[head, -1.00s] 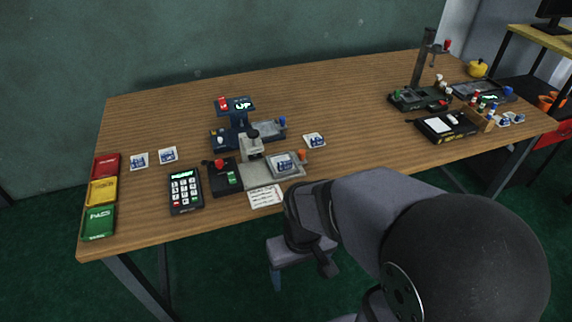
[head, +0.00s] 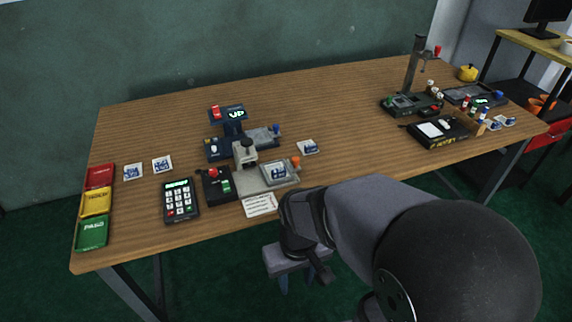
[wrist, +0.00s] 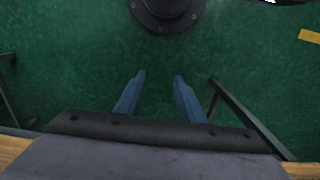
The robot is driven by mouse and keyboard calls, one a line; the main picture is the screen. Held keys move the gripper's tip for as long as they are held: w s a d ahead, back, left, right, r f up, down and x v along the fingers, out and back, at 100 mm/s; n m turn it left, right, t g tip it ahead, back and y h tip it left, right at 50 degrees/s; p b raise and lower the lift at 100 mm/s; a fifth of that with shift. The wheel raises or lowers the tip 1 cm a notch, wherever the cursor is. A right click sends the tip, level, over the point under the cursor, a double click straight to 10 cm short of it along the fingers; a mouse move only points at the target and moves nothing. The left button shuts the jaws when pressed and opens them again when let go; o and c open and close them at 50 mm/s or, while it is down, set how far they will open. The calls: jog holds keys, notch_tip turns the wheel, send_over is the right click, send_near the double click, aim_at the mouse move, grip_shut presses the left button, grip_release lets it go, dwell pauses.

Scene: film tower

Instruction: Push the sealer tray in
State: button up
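The sealer (head: 244,152) is a grey press on a flat grey base near the table's front edge. Its tray (head: 264,178) sits on the right side, out from under the press head, with a blue-and-white card (head: 279,171) on it and an orange knob (head: 296,160) at its back right corner. My gripper (wrist: 159,76) points down at the green floor in the wrist view, its two blue fingers apart with nothing between them.
A black control box (head: 215,186) with a red button adjoins the sealer on the left. A keypad (head: 181,200) lies further left. A paper note (head: 260,205) lies in front.

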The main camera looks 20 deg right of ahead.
jog(key=s+d+r+m+g+p, duration=0.2)
jog(key=s+d+r+p, duration=0.15)
jog(key=p, duration=0.35)
jog(key=m+t+y+p, duration=0.3)
jog(key=m+p, duration=0.8)
send_near(296, 159)
jog(key=s+f, duration=0.2)
jog(key=s, duration=0.1)
jog(key=s+f, duration=0.3)
jog(key=s, duration=0.1)
jog(key=s+f, duration=0.2)
jog(key=s, duration=0.1)
jog(key=shift+s+a+f, duration=0.3)
jog(key=w+r+m+t, duration=0.2)
jog(key=w+r+m, duration=0.4)
jog(key=m, duration=0.8)
jog(key=w, duration=0.3)
jog(key=shift+d, duration=0.25)
jog(key=shift+w+r, duration=0.1)
jog(key=shift+p+x, duration=0.9)
jog(key=shift+x, duration=2.75)
